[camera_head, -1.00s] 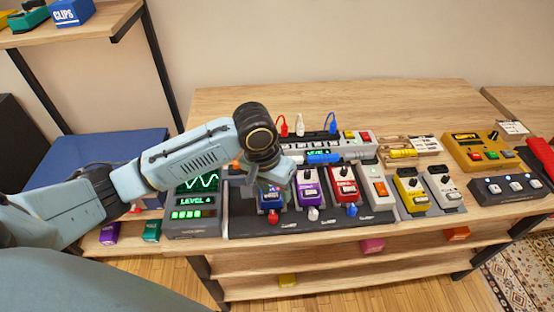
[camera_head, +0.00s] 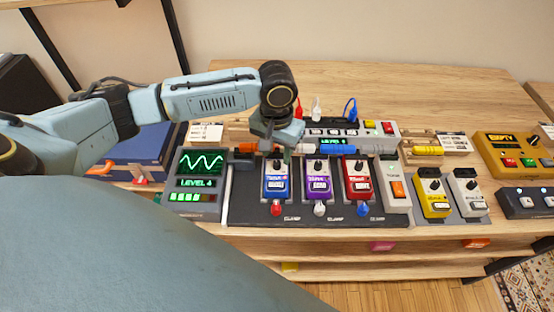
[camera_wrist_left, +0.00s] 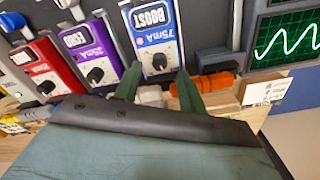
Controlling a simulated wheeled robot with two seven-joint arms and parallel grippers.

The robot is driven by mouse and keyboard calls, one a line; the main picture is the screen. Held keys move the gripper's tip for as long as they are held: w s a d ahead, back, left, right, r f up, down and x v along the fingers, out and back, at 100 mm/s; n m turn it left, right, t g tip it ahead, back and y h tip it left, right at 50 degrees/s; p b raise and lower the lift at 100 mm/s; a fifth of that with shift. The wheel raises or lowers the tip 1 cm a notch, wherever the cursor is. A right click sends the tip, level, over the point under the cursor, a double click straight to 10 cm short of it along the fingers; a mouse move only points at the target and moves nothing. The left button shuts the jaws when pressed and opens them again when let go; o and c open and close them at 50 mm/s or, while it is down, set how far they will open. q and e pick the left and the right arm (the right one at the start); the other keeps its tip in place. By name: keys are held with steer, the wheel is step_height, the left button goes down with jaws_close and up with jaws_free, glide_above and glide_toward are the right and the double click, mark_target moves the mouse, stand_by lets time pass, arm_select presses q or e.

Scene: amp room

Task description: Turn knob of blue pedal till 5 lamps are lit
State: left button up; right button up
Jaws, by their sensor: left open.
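The blue pedal (camera_head: 276,188) stands at the left of the dark pedalboard (camera_head: 290,218), its knob (camera_head: 277,165) near its top. In the left wrist view the blue pedal (camera_wrist_left: 147,22) reads "BOOST", with its knob (camera_wrist_left: 160,62) clear of the fingers. My left gripper (camera_head: 279,147) is open and empty just behind the pedal; its green fingers (camera_wrist_left: 158,90) are spread apart and hold nothing. The meter (camera_head: 197,183) left of the board shows a green wave, "LEVEL 4" and a row of several lit green lamps (camera_head: 192,197). My right gripper is not in view.
A purple pedal (camera_head: 318,186) and a red pedal (camera_head: 357,183) stand right of the blue one. Behind them are a power strip (camera_head: 373,143) and coloured cylinders. A switch box (camera_head: 394,185) and yellow pedal (camera_head: 433,196) stand farther right. The tabletop behind is clear.

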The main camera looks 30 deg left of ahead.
mark_target(277, 162)
arm_select(q)
steer(key=shift+f, duration=1.6)
jaws_close()
